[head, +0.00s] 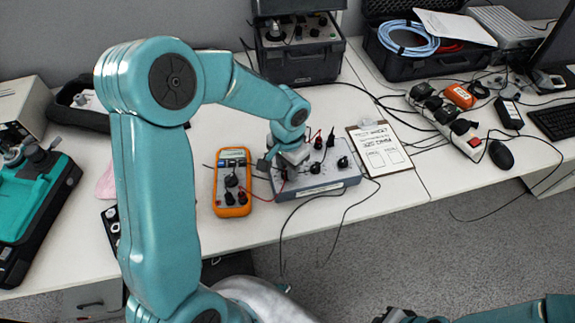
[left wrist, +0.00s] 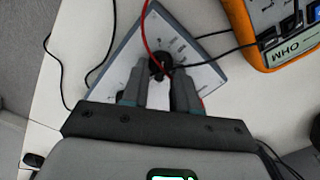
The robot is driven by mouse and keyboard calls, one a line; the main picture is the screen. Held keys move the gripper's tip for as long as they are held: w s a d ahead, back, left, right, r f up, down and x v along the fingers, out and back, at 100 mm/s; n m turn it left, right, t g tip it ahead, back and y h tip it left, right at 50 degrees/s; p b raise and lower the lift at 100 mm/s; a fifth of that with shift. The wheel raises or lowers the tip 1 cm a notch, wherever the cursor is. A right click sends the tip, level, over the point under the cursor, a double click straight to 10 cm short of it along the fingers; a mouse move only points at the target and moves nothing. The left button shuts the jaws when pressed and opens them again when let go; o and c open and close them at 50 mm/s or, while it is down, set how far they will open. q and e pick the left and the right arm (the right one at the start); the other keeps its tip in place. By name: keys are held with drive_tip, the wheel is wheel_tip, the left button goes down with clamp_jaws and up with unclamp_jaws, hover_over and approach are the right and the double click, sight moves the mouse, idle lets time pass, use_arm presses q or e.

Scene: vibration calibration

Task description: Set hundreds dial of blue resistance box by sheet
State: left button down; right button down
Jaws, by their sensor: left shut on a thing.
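The resistance box (head: 318,182), grey-blue with a pale top, sits on the white bench with several black knobs and leads plugged in. My left gripper (head: 272,157) is over the left part of its top. In the left wrist view the gripper fingers (left wrist: 158,88) are on either side of a black knob (left wrist: 158,64) on the box's pale panel (left wrist: 195,72), shut on it. A red lead and black leads cross near the knob. I cannot read the dial marks there. A sheet on a clipboard (head: 380,148) lies right of the box; its writing is too small to read surely.
An orange multimeter (head: 232,182) stands close left of the box; it also shows in the left wrist view (left wrist: 275,35). Black cases (head: 300,62) are behind. A power strip (head: 447,125) and mouse (head: 501,154) are at right. Loose cables hang over the front edge.

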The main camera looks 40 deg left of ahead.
use_arm(q)
drive_tip(key=m, duration=0.3)
drive_tip(key=shift+d+r+m, duration=0.1)
drive_tip(key=shift+m, duration=0.3)
drive_tip(key=m+p, duration=0.1)
drive_tip(key=m, duration=0.2)
drive_tip(key=shift+m, duration=0.3)
drive_tip(key=m+p, duration=0.1)
drive_tip(key=m, duration=0.3)
drive_tip(key=shift+s+p, duration=0.1)
drive_tip(key=shift+p, duration=0.2)
drive_tip(key=shift+d+m+p, duration=0.1)
drive_tip(key=shift+m+p, duration=0.5)
drive_tip(key=shift+m, duration=1.2)
drive_tip(key=c, duration=0.9)
unclamp_jaws()
drive_tip(key=shift+s, duration=0.1)
